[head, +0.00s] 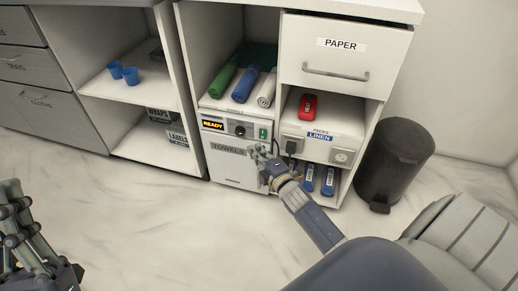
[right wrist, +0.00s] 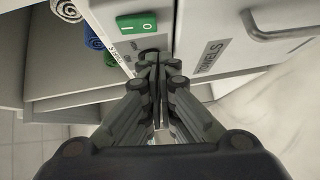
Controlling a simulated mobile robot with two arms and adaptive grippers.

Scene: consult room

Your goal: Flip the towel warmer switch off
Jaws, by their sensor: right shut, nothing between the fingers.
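The towel warmer (head: 236,166) is a white unit with a "TOWELS" door, a lit "READY" display and a dark knob. Its green switch (head: 263,132) sits at the right end of the panel. In the right wrist view the green switch (right wrist: 137,23), marked with a line and a circle, is just beyond the fingertips. I cannot tell which side is pressed in. My right gripper (head: 258,152) is shut and empty, just below the switch; its fingertips (right wrist: 153,60) show close to the panel. My left gripper (head: 22,228) is partly in view at lower left, away from the warmer.
Rolled towels (head: 244,84) lie in the cubby above the warmer. A dark bin (head: 394,160) stands further right. The floor in front is clear.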

